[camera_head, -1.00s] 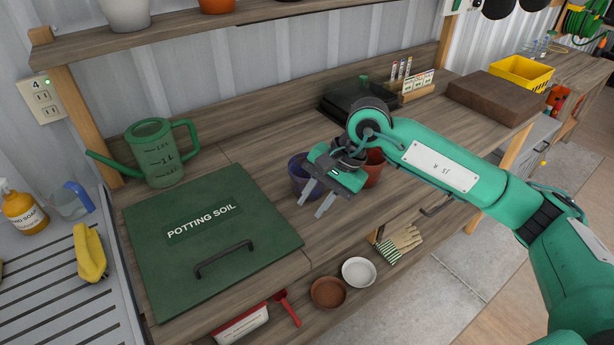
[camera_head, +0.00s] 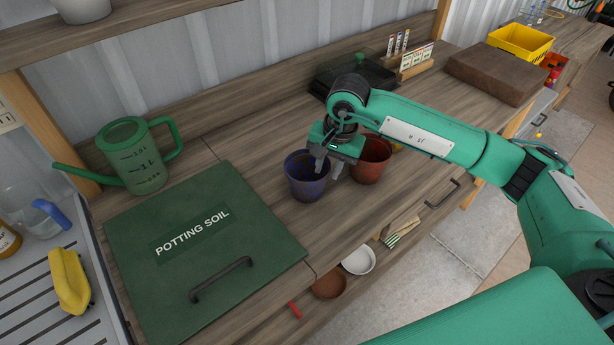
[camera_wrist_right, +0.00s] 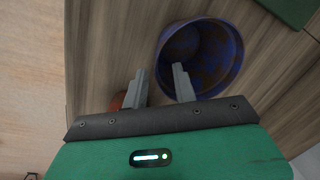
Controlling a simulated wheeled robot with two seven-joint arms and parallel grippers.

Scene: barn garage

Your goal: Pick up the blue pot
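The blue pot (camera_head: 306,184) stands upright on the wooden bench, just right of the potting soil lid. My right gripper (camera_head: 330,168) is over the right part of its rim, open and pointing down. One finger is over the pot's mouth and the other is outside, toward the red-brown pot. In the right wrist view, the blue pot (camera_wrist_right: 218,75) is seen from above, and the open gripper (camera_wrist_right: 160,85) has one finger overlapping its left rim. I cannot tell whether that finger touches the wall. My left gripper is not in view.
A red-brown pot (camera_head: 371,164) stands close to the right of the blue pot. The green potting soil lid (camera_head: 150,290) lies to the left, with a watering can (camera_head: 140,165) behind it. A black tray (camera_head: 345,75) is at the back. The bench front right of the lid is clear.

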